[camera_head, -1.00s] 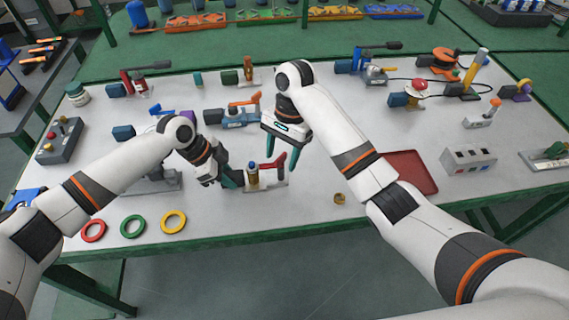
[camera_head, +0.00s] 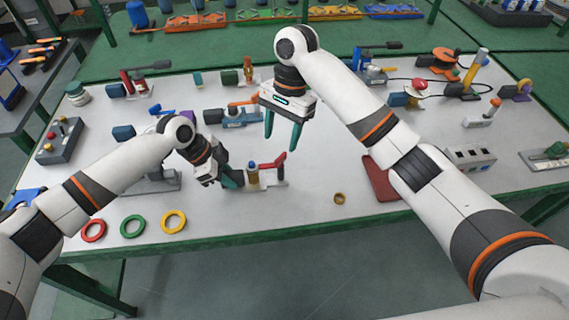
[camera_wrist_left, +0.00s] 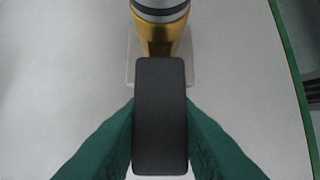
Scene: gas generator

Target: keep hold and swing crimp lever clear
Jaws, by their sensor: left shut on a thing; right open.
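A small crimp fixture stands on the white table, with a brass cylinder with a blue top (camera_head: 252,174) and a red lever (camera_head: 272,163) at its right. My left gripper (camera_head: 234,180) is at its left side. In the left wrist view the green fingers of my left gripper (camera_wrist_left: 160,135) are shut on a black handle (camera_wrist_left: 160,112). The brass cylinder (camera_wrist_left: 160,30) is just beyond the handle. The frames do not clearly show how the handle joins the fixture. My right gripper (camera_head: 283,138) is open and empty, above and behind the fixture, apart from it.
Red (camera_head: 93,230), green (camera_head: 132,226) and yellow (camera_head: 173,221) rings lie along the front left. A small brass ring (camera_head: 339,198) and a red tray (camera_head: 379,180) are to the right. A blue-and-orange fixture (camera_head: 233,116) stands behind. The front table middle is clear.

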